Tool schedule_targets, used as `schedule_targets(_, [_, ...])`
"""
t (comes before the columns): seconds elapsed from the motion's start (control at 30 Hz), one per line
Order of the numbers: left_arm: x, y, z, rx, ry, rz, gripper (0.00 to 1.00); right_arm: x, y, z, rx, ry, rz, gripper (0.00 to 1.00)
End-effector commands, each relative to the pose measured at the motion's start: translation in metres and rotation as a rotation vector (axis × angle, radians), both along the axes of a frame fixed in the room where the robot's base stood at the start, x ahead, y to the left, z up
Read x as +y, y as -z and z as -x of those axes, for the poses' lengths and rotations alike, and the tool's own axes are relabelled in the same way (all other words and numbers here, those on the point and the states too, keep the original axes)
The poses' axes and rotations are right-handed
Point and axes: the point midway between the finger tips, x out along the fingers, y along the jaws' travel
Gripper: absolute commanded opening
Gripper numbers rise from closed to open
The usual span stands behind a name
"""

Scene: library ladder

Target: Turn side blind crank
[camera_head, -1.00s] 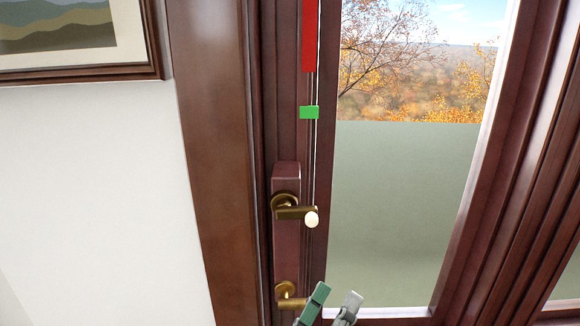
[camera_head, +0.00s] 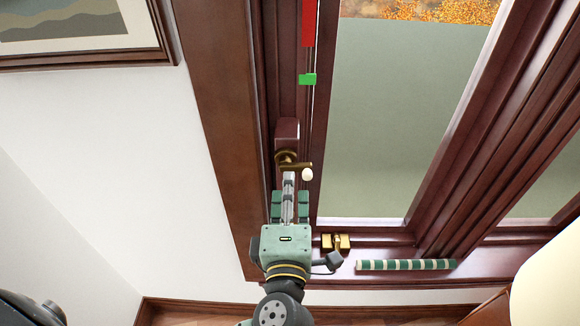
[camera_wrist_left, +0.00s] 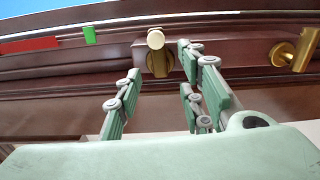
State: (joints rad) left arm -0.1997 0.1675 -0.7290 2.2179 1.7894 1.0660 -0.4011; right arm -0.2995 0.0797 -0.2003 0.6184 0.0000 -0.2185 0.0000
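A brass crank (camera_head: 290,158) with a white knob (camera_head: 307,174) sits on a dark red-brown mounting block (camera_head: 287,130) on the window frame. In the left wrist view the white knob (camera_wrist_left: 156,40) and its brass crank (camera_wrist_left: 159,62) appear between and beyond my finger ends. My left gripper (camera_head: 289,188) is open and empty, just below the crank in the head view. I cannot tell whether it touches. My right gripper is not in view.
A green marker (camera_head: 307,79) and a red bar (camera_head: 309,22) are above the crank. A grey-green blind (camera_head: 405,120) covers most of the pane. A brass latch (camera_head: 336,242) and a green-and-white striped bar (camera_head: 406,265) are at the sill. A white wall (camera_head: 110,180) is left.

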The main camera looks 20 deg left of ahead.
Motion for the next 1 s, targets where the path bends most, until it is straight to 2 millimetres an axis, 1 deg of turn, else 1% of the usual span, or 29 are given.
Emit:
schedule_targets(0.03, [0.003, -0.005, -0.01, -0.003, -0.001, -0.005, 0.36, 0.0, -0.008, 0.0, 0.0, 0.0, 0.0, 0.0])
schedule_targets(0.1, [0.006, -0.004, -0.02, -0.002, -0.002, -0.005, 0.36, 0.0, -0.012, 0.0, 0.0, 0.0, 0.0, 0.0])
schedule_targets(0.2, [0.009, -0.003, -0.033, -0.002, 0.0, -0.004, 0.36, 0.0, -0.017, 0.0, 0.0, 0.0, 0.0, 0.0])
schedule_targets(0.3, [0.012, -0.002, -0.041, -0.001, 0.0, -0.003, 0.36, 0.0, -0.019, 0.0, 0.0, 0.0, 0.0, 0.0])
schedule_targets(0.43, [0.013, -0.001, -0.045, -0.002, 0.0, -0.001, 0.36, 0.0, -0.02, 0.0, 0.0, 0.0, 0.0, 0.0])
schedule_targets(0.63, [0.013, -0.001, -0.045, -0.002, 0.0, -0.001, 0.36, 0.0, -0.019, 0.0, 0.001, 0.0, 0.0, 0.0])
schedule_targets(0.67, [0.013, -0.001, -0.045, -0.002, 0.0, -0.001, 0.34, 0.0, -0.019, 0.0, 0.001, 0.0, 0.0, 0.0])
schedule_targets(1.0, [0.013, -0.001, -0.045, -0.002, 0.0, -0.001, 0.04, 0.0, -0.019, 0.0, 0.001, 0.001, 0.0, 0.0])
